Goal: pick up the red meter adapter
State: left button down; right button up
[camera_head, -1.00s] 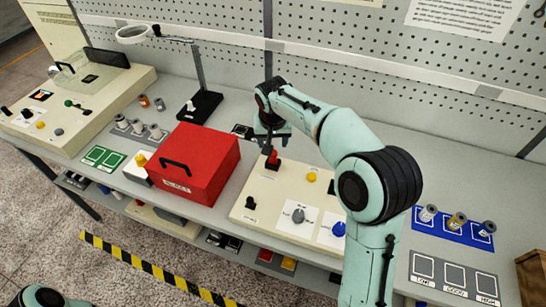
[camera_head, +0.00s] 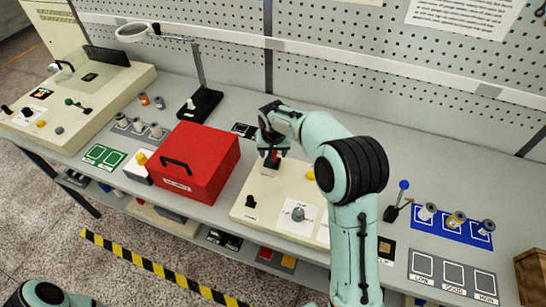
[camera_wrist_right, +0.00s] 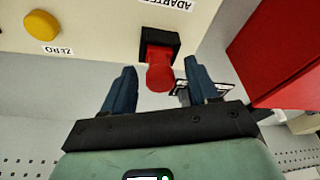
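The red meter adapter (camera_head: 274,156) stands in a black socket on the beige panel box. It also shows in the right wrist view (camera_wrist_right: 159,68), just beyond and between the fingertips, with the word "ADAPTER" printed beside its socket. My right gripper (camera_head: 272,148) is over the adapter from behind. In the right wrist view my right gripper (camera_wrist_right: 160,82) is open, with one blue finger on each side of the adapter and gaps showing. Of my left arm only a part shows at the lower left in the head view; its gripper is out of the picture.
The red box (camera_head: 205,172) with a black handle stands close to the left of the panel box (camera_head: 262,205). A yellow knob marked "ZERO" (camera_wrist_right: 42,25) is near the adapter. A blue tray (camera_head: 440,236) with spindles lies at the right. The pegboard (camera_head: 400,85) stands behind.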

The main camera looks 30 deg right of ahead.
grip_shut()
